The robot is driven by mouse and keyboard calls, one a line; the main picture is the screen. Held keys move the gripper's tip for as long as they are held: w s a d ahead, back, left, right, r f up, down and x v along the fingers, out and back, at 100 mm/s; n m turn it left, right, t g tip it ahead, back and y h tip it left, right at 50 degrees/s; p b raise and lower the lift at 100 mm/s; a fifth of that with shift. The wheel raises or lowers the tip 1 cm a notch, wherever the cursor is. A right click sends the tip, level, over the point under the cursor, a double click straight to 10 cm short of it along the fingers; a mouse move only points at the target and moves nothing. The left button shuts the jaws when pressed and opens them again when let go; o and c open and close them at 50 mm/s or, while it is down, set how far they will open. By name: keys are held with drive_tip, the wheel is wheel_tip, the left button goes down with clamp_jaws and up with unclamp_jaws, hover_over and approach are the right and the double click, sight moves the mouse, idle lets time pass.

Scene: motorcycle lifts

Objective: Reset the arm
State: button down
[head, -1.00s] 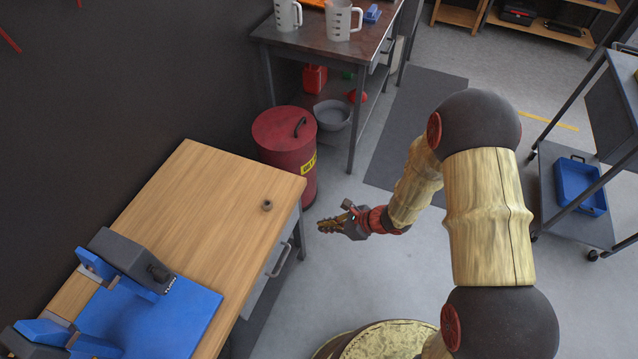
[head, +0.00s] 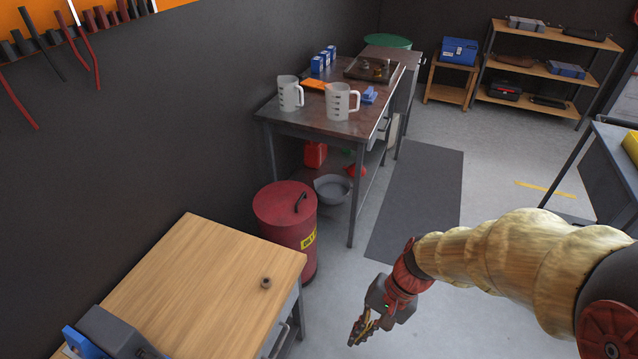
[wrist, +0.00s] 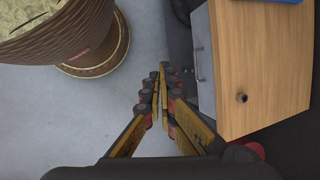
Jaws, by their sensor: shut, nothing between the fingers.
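My gripper (head: 357,336) hangs over the grey floor, to the right of the wooden workbench and clear of it, at the lower middle of the head view. In the wrist view my gripper (wrist: 161,68) shows its fingers together, with nothing between them. My arm reaches in from the right edge of the head view, its pale sleeve roughly level and the gripper tilted down to the left.
A metal table (head: 300,122) holds two measuring jugs. Open floor lies around the dark mat (head: 415,205).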

drive_tip(key=s+d+r+n+t+h, duration=0.1)
drive_tip(key=d+r, duration=0.4)
drive_tip(key=r, duration=0.5)
drive_tip(key=s+d+r+n+t+h, duration=0.2)
drive_tip(key=d+r+n+t+h, duration=0.1)
drive_tip(key=r, duration=0.8)
drive_tip(key=d+n+t, duration=0.1)
drive_tip(key=d+t, duration=0.1)
drive_tip(key=t, duration=0.1)
drive_tip(key=shift+r+h, duration=0.2)
drive_tip(key=shift+h, duration=0.1)
